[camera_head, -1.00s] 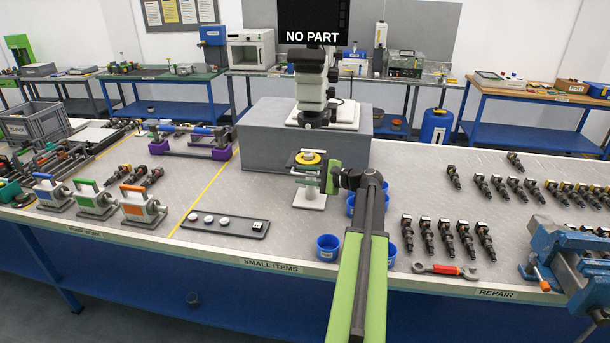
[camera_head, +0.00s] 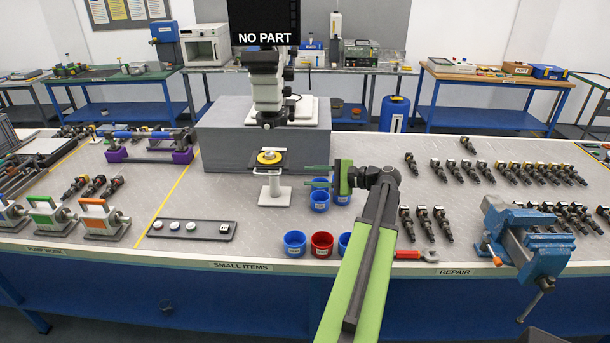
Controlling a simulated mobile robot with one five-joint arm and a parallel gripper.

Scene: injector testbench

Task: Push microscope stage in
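The microscope (camera_head: 268,85) stands on a grey block, its head above the block's front. I cannot tell whether the plate joins the microscope. My gripper (camera_head: 307,176) is to the right of the stage, apart from it in the picture. Its two green fingers point left with a gap between them. It looks open and empty. A screen (camera_head: 263,37) above the microscope reads "NO PART".
Blue cups (camera_head: 319,201) and a red cup (camera_head: 321,245) stand below and beside my gripper. A dark tray (camera_head: 192,229) with small parts lies at front left. Injectors and a blue vise (camera_head: 525,237) are on the right. The table between tray and stage is clear.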

